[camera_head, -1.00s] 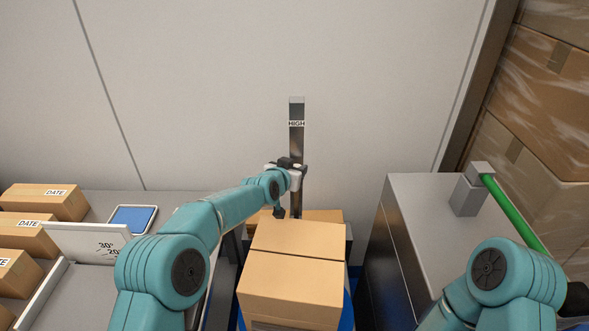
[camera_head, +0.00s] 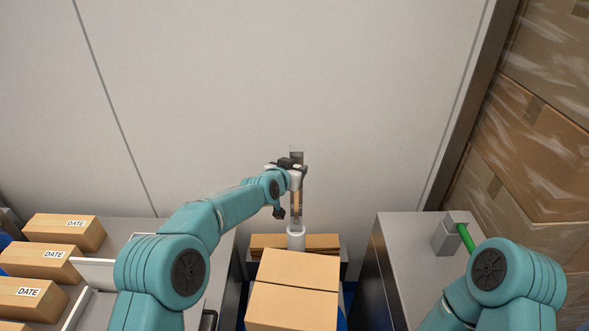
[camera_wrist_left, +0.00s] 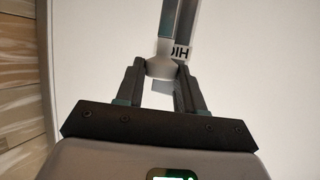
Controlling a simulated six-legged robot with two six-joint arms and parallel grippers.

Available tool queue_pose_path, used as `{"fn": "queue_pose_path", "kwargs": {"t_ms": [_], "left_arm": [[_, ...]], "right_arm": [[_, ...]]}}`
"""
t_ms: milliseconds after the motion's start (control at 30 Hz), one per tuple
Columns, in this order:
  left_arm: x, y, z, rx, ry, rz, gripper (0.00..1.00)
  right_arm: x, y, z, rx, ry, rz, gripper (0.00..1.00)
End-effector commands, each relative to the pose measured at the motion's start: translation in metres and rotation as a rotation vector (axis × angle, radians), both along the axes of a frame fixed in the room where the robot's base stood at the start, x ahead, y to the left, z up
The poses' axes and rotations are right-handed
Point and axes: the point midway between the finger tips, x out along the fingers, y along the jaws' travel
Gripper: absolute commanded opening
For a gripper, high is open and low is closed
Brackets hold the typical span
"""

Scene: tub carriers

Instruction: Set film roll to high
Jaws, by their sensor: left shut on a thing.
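A metal post (camera_head: 297,150) rises in front of the wall. My left gripper (camera_head: 290,166) is at its upper part, shut on a pale carriage knob (camera_wrist_left: 161,68), which shows between the fingertips in the left wrist view. A label (camera_wrist_left: 179,50), seen inverted and partly hidden, reads HIGH close beyond the knob. In the head view the gripper and wrist hide this label. A white cylinder (camera_head: 296,238) is low on the post; I cannot tell whether it is the film roll. My right gripper is out of view.
Cardboard boxes (camera_head: 292,290) are stacked in front of the post. DATE boxes (camera_head: 64,231) line the left table. A grey cabinet (camera_head: 400,250) with a green bar (camera_head: 466,238) stands right, wrapped boxes (camera_head: 540,130) behind it. The wall above the post is clear.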

Motion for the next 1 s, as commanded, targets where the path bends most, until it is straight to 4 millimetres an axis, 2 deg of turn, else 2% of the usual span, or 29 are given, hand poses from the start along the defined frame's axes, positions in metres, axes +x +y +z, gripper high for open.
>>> {"fn": "queue_pose_path", "kwargs": {"t_ms": [33,267,300,367,767,867,1000], "left_arm": [[0.002,0.001,0.010,-0.004,-0.018,0.004,0.00],[0.003,0.001,0.011,-0.005,-0.022,0.005,0.00],[0.003,0.001,0.011,-0.005,-0.022,0.005,0.44],[0.003,0.001,0.011,-0.005,-0.021,0.005,0.62],[-0.003,0.002,0.007,-0.003,-0.011,0.003,0.62],[-0.012,0.006,0.010,-0.003,-0.010,0.002,0.62],[-0.034,0.015,0.019,-0.003,-0.012,0.002,0.62]], "right_arm": [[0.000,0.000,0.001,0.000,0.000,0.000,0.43],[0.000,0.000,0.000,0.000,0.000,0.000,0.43],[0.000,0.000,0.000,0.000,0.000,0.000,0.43],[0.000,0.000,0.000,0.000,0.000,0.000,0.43],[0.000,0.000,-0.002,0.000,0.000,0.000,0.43],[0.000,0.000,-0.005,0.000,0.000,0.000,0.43],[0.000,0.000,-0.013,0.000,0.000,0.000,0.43]]}}
